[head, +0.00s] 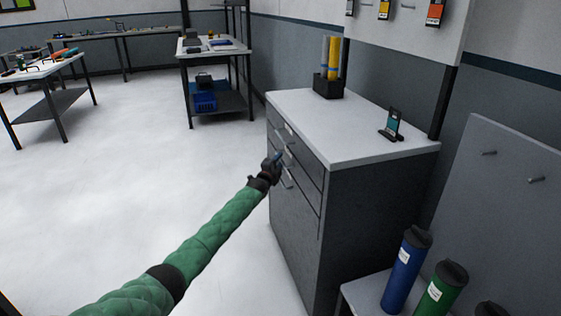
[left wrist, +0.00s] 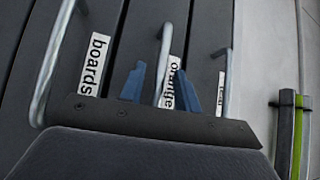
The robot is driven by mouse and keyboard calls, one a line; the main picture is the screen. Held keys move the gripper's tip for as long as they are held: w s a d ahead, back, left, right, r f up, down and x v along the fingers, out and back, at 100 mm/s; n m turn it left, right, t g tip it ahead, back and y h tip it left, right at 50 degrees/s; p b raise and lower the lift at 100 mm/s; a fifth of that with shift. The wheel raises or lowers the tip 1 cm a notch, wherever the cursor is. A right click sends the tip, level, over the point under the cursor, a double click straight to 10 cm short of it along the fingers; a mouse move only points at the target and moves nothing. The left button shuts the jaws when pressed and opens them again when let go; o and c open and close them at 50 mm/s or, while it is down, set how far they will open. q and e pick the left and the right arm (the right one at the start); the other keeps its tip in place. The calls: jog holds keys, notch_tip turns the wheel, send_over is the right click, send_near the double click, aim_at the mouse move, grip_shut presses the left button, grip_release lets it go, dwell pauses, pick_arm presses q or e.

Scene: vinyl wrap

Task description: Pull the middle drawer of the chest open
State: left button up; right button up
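The grey chest (head: 345,205) with a pale top stands right of centre in the head view, its drawer fronts facing left. In the left wrist view the middle drawer's bar handle (left wrist: 165,50) has a label partly covered by a finger, reading something like "orange". My left gripper (left wrist: 160,88) is open, its blue fingers one on each side of that handle, with gaps visible. In the head view the left gripper (head: 277,158) is at the drawer fronts. The drawers look closed. A neighbouring drawer is labelled "boards" (left wrist: 94,64). My right gripper is not in view.
On the chest stand a black holder (head: 328,87) with tubes and a small device on a stand (head: 393,124). Blue (head: 405,272) and green (head: 440,290) rolls stand at the lower right. The floor (head: 130,170) left of the chest is clear.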

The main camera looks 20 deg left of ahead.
pick_arm(q)
jog(key=shift+x, duration=0.75)
grip_shut()
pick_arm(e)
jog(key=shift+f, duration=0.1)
